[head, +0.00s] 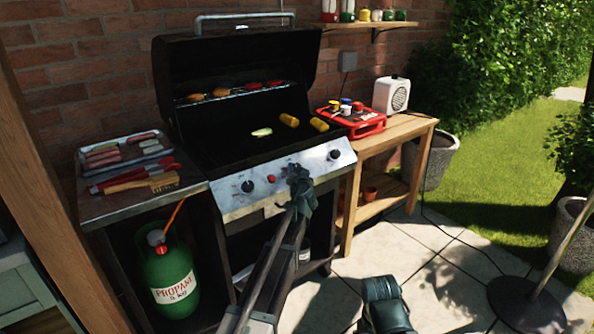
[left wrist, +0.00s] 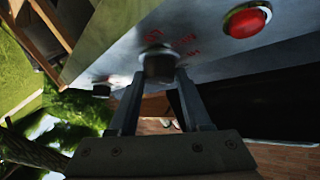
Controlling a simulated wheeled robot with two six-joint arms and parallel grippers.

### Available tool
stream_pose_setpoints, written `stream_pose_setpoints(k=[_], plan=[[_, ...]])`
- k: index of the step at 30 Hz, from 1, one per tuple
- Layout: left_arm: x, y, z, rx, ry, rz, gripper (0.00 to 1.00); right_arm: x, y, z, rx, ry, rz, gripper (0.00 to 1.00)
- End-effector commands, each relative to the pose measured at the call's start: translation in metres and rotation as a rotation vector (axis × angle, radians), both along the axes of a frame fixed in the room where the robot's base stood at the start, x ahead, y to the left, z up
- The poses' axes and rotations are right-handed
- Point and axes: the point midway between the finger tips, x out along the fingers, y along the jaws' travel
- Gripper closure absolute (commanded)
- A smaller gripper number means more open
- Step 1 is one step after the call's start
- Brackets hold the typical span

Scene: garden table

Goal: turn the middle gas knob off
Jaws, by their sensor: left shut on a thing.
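The gas grill's steel front panel (head: 232,204) carries a left knob (head: 247,186), a red button (head: 271,179) and a right knob (head: 335,154). The middle knob is hidden behind my left gripper (head: 298,180) in the head view. In the left wrist view, the dark middle knob (left wrist: 158,65) sits between the two fingertips of my left gripper (left wrist: 157,80), which is shut on it. Red lettering shows on the panel around it, but the knob's pointer cannot be made out. The red button also shows there (left wrist: 246,20).
Food lies on the open grill. A side shelf at left bears a tray (head: 127,160) of meat and red-handled tools. A green propane bottle (head: 168,270) stands below. A wooden table (head: 400,131) at right holds a red caddy (head: 352,123) and a white radio (head: 391,96).

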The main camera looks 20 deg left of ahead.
Motion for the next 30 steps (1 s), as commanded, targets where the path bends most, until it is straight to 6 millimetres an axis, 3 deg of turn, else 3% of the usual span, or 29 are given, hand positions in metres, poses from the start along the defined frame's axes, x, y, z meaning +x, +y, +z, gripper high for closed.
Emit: stream_pose_setpoints(k=[3, 4, 8, 21, 30], plan=[[0.000, -0.001, 0.000, -0.002, -0.001, -0.001, 1.00, 0.000, 0.000, 0.000, 0.000, 0.000, 0.000, 0.09], [0.000, -0.001, 0.000, -0.002, -0.001, -0.001, 0.46, 0.000, 0.000, 0.000, 0.000, 0.000, 0.000, 0.09], [0.000, -0.001, 0.000, -0.002, -0.001, -0.001, 0.23, 0.000, 0.000, 0.000, 0.000, 0.000, 0.000, 0.09], [-0.005, -0.002, 0.001, -0.002, -0.001, 0.000, 0.22, 0.000, 0.000, 0.001, 0.000, 0.000, 0.000, 0.09], [-0.043, -0.016, 0.007, 0.000, -0.001, -0.001, 0.22, 0.000, 0.000, 0.007, 0.000, 0.000, 0.000, 0.09]])
